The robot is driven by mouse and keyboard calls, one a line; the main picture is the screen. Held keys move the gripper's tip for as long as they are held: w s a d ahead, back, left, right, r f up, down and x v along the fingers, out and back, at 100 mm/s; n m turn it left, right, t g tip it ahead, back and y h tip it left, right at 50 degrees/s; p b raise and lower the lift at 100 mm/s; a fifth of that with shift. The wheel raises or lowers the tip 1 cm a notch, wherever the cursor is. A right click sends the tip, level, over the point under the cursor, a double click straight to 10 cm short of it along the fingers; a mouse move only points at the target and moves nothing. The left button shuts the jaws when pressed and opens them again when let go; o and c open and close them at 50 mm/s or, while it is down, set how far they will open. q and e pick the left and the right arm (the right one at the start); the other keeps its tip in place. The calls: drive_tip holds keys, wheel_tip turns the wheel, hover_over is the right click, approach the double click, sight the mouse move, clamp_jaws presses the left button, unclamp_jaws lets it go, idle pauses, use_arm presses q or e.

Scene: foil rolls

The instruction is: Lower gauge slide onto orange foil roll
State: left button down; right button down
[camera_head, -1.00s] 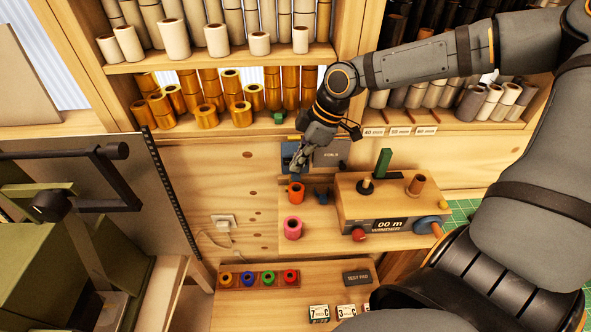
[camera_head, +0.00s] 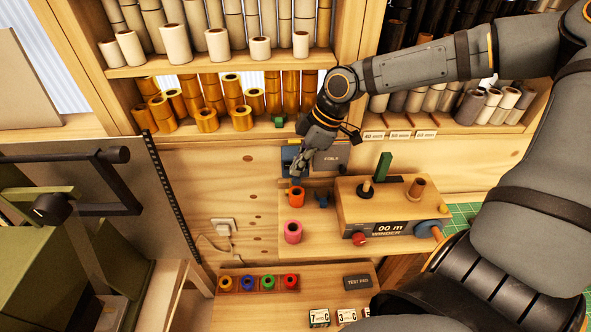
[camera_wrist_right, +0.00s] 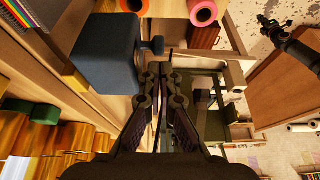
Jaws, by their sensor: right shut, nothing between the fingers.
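The orange foil roll (camera_head: 296,196) stands on the wooden shelf below the wall-mounted gauge, and part of it shows at the top edge of the wrist view (camera_wrist_right: 133,5). The gauge (camera_head: 289,152) is dark blue and partly hidden behind my right gripper. In the wrist view a large blue block (camera_wrist_right: 105,55) with a small blue tab (camera_wrist_right: 152,46) is beside my fingertips; I take the tab to be part of the slide. My right gripper (camera_head: 298,171) is shut and empty, just above the orange roll. Whether it touches the slide I cannot tell. My left gripper is out of view.
A pink roll (camera_head: 293,231) stands in front of the orange one. The winder box (camera_head: 390,209) with posts is to the right. A row of coloured rings (camera_head: 258,282) and a test pad (camera_head: 357,282) lie on the lower bench. Gold rolls (camera_head: 241,118) fill the shelf above.

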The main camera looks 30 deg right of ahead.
drive_tip(key=shift+f+b, duration=0.75)
drive_tip(key=shift+f, duration=0.6)
drive_tip(key=shift+s+a+r+p, duration=0.15)
drive_tip(key=shift+r+p, duration=0.1)
drive_tip(key=shift+p, duration=0.15)
drive_tip(key=s+r+p, duration=0.1)
drive_tip(key=p, duration=0.1)
drive_tip(key=s+a+p, duration=0.1)
drive_tip(key=p, duration=0.1)
drive_tip(key=s+a+r+p, duration=0.1)
drive_tip(key=s+p, duration=0.1)
drive_tip(key=shift+a+r, duration=0.15)
drive_tip(key=shift+r, duration=0.15)
